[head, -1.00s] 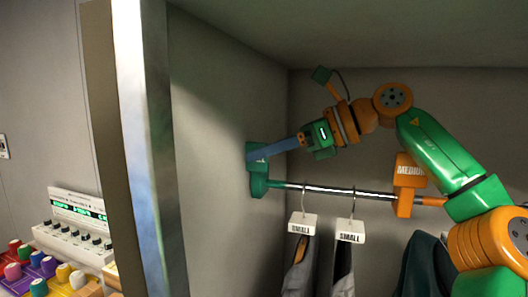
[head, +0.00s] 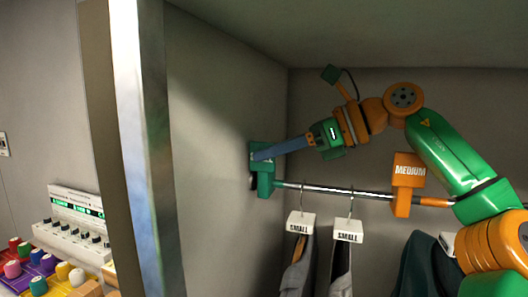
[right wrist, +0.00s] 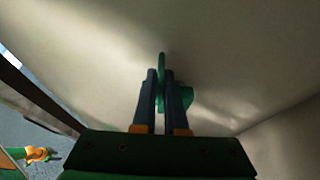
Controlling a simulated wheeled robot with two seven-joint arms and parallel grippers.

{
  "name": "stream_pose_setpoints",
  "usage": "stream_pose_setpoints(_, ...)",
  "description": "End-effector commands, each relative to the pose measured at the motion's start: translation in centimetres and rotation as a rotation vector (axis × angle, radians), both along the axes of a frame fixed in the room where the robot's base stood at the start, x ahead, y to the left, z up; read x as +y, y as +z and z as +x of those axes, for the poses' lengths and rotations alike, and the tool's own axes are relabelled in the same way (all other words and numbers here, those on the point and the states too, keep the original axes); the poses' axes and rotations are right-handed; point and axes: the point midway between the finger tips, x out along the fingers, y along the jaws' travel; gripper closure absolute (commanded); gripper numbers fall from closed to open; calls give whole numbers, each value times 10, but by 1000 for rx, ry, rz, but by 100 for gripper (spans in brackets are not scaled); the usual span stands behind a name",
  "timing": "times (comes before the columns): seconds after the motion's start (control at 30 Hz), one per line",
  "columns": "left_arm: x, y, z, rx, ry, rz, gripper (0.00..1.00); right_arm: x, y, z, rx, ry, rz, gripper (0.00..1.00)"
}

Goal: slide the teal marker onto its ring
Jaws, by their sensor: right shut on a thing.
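The teal marker (head: 265,185) sits at the left end of the metal rail (head: 340,191), close to the left wall. My right gripper (head: 262,154) reaches in from the right, its blue fingers at the marker's upper plate. In the right wrist view, the gripper (right wrist: 162,85) is shut on the teal marker (right wrist: 162,62), with a thin part of it between the fingers and more showing to the right. A ring for the marker cannot be made out in these frames. My left gripper is not in view.
An orange marker (head: 405,185) labelled MEDIUM sits on the rail further right, by an orange band (head: 432,202). Two hangers with white SMALL tags (head: 301,222) (head: 348,231) hold garments between the markers. A dark garment (head: 424,265) hangs right. A metal post (head: 144,150) stands left.

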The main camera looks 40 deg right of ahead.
Motion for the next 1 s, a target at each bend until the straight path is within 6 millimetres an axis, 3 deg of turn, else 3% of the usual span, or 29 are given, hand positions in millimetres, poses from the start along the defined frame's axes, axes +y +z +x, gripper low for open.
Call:
stream_pose_setpoints(0.23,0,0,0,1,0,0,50,-1,0,-1,-1,0,0,100)
stream_pose_setpoints(0.3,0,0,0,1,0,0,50,-1,0,-1,-1,0,0,74)
stream_pose_setpoints(0.37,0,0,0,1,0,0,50,-1,0,-1,0,0,0,60)
stream_pose_setpoints(0.67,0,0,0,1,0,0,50,-2,1,-3,1,-1,0,60)
stream_pose_setpoints(1.0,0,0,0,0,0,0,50,-28,25,-51,2,-3,-1,60)
